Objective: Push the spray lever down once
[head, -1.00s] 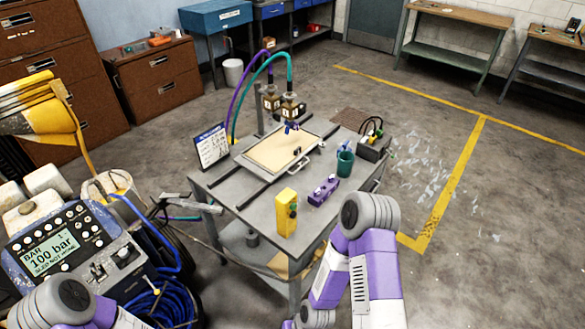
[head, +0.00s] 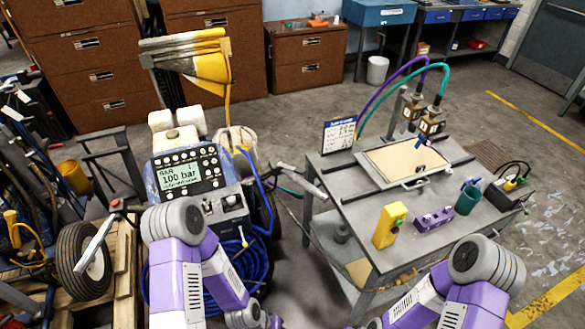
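The line striper (head: 165,190) stands left of centre, with a display reading 100 bar on its panel. A grey handle with a lever-like part (head: 300,180) sticks out at its right side, towards the table. Another grey bar (head: 95,245) with a red knob (head: 116,204) is at its left. I cannot tell for certain which of these is the spray lever, or whether either is pressed. My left arm covers part of the machine's lower front. Both my arms run down to the bottom edge, and neither gripper shows.
A grey work table (head: 345,205) stands at the right, with a yellow box (head: 390,225), a purple block (head: 434,220) and a teal cup (head: 468,198). A wheel (head: 82,262) and wooden boards are at the left. Blue hose (head: 250,262) lies coiled below the panel.

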